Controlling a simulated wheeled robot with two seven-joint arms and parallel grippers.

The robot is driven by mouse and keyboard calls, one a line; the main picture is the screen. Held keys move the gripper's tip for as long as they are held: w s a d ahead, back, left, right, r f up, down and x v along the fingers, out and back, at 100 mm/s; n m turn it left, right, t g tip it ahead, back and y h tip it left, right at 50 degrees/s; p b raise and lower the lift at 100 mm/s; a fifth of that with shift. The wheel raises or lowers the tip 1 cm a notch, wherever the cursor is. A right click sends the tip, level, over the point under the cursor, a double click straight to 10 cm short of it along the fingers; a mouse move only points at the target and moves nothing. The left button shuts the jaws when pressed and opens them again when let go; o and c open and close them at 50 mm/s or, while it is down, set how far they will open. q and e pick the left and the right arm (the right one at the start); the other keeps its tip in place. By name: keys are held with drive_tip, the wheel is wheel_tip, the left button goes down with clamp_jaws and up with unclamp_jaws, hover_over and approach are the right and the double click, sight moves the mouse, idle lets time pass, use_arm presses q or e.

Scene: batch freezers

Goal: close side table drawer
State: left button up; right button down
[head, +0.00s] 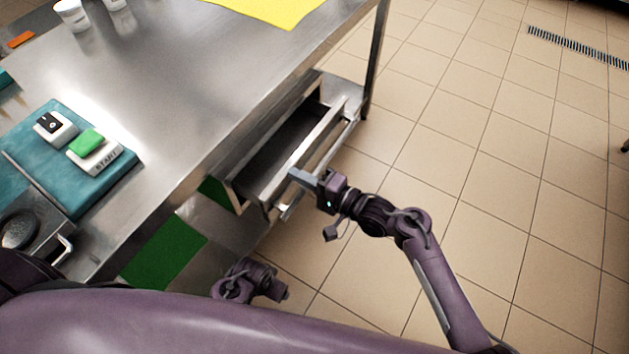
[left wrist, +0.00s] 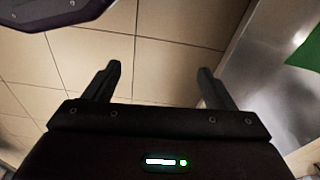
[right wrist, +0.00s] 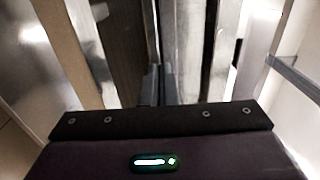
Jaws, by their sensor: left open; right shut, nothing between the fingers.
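The side table drawer (head: 272,163) is a grey metal box pulled out from under the steel table's right side, its dark inside showing from above. Its front panel faces right over the tiled floor. My right gripper (head: 298,176) is at the drawer's front, near its lower end; I cannot tell whether it touches. In the right wrist view the gripper (right wrist: 160,75) is shut and empty, with its fingers close to upright metal panels. My left gripper (left wrist: 158,80) is open and empty above floor tiles, with a metal surface to its right.
The steel table (head: 205,75) holds a teal board (head: 95,180) with a green button (head: 86,142), and a yellow sheet (head: 275,8) at the far end. A green panel (head: 163,252) shows below the table's near edge. The tiled floor (head: 480,165) right of the drawer is clear.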

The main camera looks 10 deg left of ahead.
sight(286, 169)
drive_tip(key=x, duration=0.4)
drive_tip(key=shift+b, duration=0.4)
drive_tip(key=shift+w+a, duration=0.25)
drive_tip(key=shift+a, duration=0.4)
use_arm(q)
drive_tip(key=r, duration=0.4)
drive_tip(key=shift+w+d+r, duration=0.1)
drive_tip(key=shift+w+d, duration=0.2)
drive_tip(key=shift+w, duration=0.1)
use_arm(e)
drive_tip(key=shift+d, duration=0.1)
